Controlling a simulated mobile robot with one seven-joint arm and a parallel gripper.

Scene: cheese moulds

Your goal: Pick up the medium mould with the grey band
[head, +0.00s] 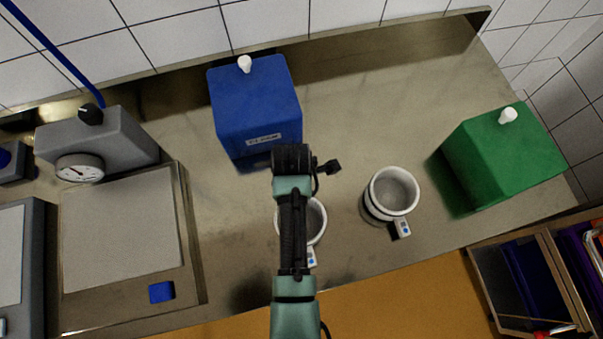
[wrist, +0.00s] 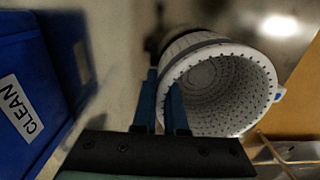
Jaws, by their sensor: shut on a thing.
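A white mould (wrist: 225,62) with a grey band around its outside lies in the wrist view, its open mouth and dotted inner wall facing the camera. My gripper (wrist: 163,88) is shut on this mould's near left wall, its two blue fingers close together at the rim. In the head view a white mould (head: 319,222) is partly hidden under my arm; its tag shows at its lower edge, and my fingertips are hidden there. I cannot tell whether the held mould is clear of the counter.
Another white mould (head: 391,192) with a dark band and a tag stands to the right. A blue box (head: 253,105) is behind and left of my arm, a green box (head: 503,155) farther right. A press with a gauge (head: 95,150) stands left. The counter (head: 390,105) is clear behind the moulds.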

